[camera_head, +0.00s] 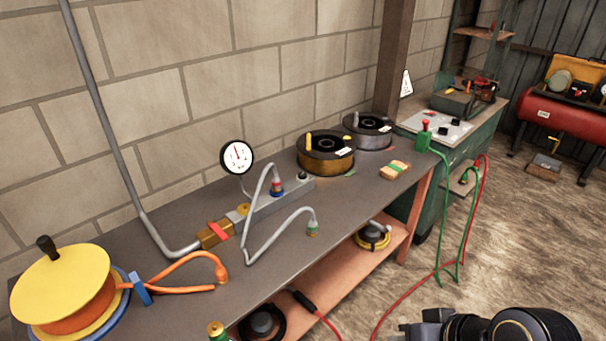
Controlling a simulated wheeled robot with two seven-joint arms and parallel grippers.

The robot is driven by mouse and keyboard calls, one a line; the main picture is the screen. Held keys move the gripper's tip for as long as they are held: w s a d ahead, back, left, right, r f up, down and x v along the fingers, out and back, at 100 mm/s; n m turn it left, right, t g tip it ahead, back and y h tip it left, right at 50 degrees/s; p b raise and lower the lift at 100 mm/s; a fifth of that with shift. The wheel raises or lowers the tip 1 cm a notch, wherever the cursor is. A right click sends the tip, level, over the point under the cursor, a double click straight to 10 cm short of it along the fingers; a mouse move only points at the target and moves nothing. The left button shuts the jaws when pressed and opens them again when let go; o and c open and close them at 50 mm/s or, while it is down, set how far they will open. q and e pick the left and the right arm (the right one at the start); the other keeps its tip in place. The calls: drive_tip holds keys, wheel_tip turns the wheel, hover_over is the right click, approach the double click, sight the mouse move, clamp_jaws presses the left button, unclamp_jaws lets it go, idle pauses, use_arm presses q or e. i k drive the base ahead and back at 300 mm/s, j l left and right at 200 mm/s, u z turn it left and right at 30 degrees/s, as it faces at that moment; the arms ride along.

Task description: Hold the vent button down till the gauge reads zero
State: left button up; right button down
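The round white gauge (237,157) stands on a thin stem at the back of the bench. Its red needle points up and slightly left; the numbers are too small to read. A grey manifold block (275,200) lies below it. A small dark button (303,176) sits on the block's right end, with nothing touching it; I cannot tell for certain that it is the vent button. My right arm shows as a dark shape at the bottom right, with its gripper end (420,328) well away from the block. Its fingers cannot be made out. My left gripper is out of view.
Grey hoses (268,242) loop in front of the block. A yellow-topped reel (62,285) with an orange hose stands at the left. Two spools (325,153) (368,130) stand behind right.

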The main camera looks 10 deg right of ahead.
sight(302, 175)
drive_tip(key=l+u, duration=0.15)
drive_tip(key=u, duration=0.9)
drive_tip(key=l+u, duration=0.35)
drive_tip(key=k+l+u, duration=0.1)
drive_tip(key=l+u, duration=0.2)
drive_tip(key=l, duration=0.2)
drive_tip(key=k+l+u, duration=0.1)
drive_tip(key=l+u, duration=0.25)
drive_tip(key=k+l, duration=0.15)
drive_tip(key=l, duration=0.2)
drive_tip(key=k+l, duration=0.15)
drive_tip(key=l, duration=0.2)
drive_tip(key=k+l+u, duration=0.1)
drive_tip(key=l, duration=1.05)
